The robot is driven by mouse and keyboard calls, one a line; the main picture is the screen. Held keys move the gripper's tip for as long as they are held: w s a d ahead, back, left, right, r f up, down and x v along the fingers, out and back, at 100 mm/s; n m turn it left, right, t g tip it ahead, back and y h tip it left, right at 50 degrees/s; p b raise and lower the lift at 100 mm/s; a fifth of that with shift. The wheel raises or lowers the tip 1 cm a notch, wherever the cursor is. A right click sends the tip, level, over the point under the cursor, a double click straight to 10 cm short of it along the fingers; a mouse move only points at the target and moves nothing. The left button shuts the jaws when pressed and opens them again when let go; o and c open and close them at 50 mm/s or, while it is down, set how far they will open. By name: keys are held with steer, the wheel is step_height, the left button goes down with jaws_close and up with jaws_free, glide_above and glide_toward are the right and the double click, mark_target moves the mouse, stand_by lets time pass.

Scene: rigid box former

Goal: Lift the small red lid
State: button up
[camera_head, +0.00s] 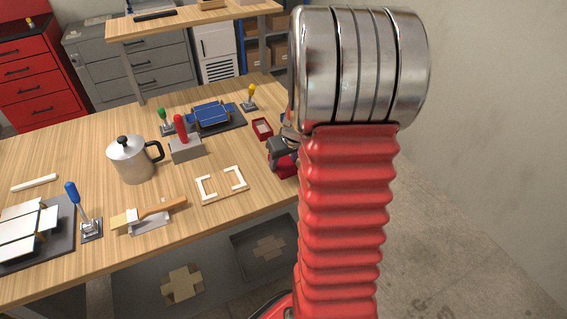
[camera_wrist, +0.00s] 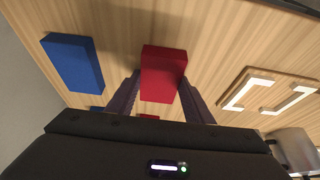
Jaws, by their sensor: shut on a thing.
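The small red lid (camera_wrist: 163,72) is a plain red block shape in the wrist view, between the two dark fingers of my gripper (camera_wrist: 160,92). My gripper is shut on it from both sides. How far the lid is off the table, I cannot tell. In the head view, my gripper (camera_head: 283,157) is at the table's right edge, partly hidden behind my arm, and the lid is not clear there.
A blue block (camera_wrist: 73,62) lies left of the lid in the wrist view. A small open red box (camera_head: 262,128) stands just beyond my gripper. A board with cream corner pieces (camera_head: 222,184), a grey block (camera_head: 186,150) and a metal pot (camera_head: 131,160) stand to the left.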

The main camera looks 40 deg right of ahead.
mark_target(284, 163)
steer(key=c, duration=0.4)
step_height(284, 163, up, 10)
steer(key=shift+r, duration=0.15)
stand_by(0.5)
stand_by(0.4)
